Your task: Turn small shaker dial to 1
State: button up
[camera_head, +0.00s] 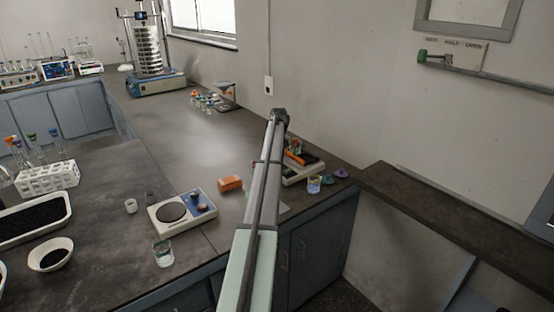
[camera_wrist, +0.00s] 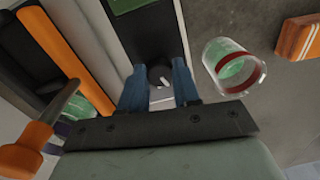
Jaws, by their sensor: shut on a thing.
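The small shaker (camera_head: 303,172), a low pale device with a dark front and orange parts, stands near the right end of the bench, partly hidden behind my arm. In the wrist view its black panel (camera_wrist: 148,35) shows a green display (camera_wrist: 126,5) at the top edge. The round black dial (camera_wrist: 158,74) has a short white mark. My gripper (camera_wrist: 159,86) has its two blue fingers on either side of the dial and is shut on it. The dial's number cannot be read. The gripper is hidden in the head view.
An orange box (camera_head: 230,184) and a hot plate (camera_head: 183,212) lie left of my arm. The bench's middle is clear.

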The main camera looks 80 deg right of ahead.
jog(key=o, duration=1.1)
jog(key=shift+c, duration=0.2)
notch_tip(320, 180, up, 14)
jog(key=shift+s+d, duration=0.15)
jog(key=shift+s, duration=0.05)
dwell(0.4)
